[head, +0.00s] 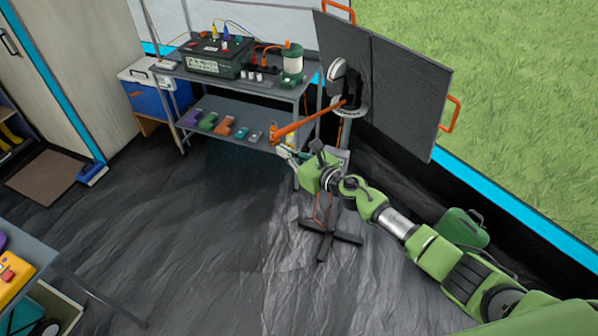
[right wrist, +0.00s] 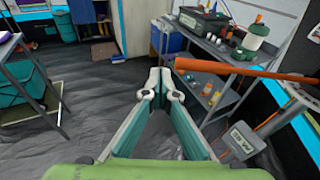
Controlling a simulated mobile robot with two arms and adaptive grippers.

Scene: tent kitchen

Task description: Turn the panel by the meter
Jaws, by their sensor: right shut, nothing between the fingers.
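The dark two-leaf panel (head: 405,90) stands tilted on a post with a cross-shaped foot, at the right of the shelf unit. A long orange lever (head: 308,122) runs from its pivot down to the left; it also crosses the right wrist view (right wrist: 250,70). My right gripper (head: 283,151) is shut and empty, just below the lever's free end; I cannot tell whether they touch. Its fingertips show in the right wrist view (right wrist: 163,80), left of the lever end. A small labelled box on the post (right wrist: 240,138) may be the meter. My left gripper is out of view.
The metal shelf unit (head: 262,88) holds a battery box (head: 212,58), a green-and-white lantern (head: 292,62) and several small tools. A blue cooler (head: 150,98) stands left of it. A green case (head: 463,227) lies near the tent wall. The middle floor is clear.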

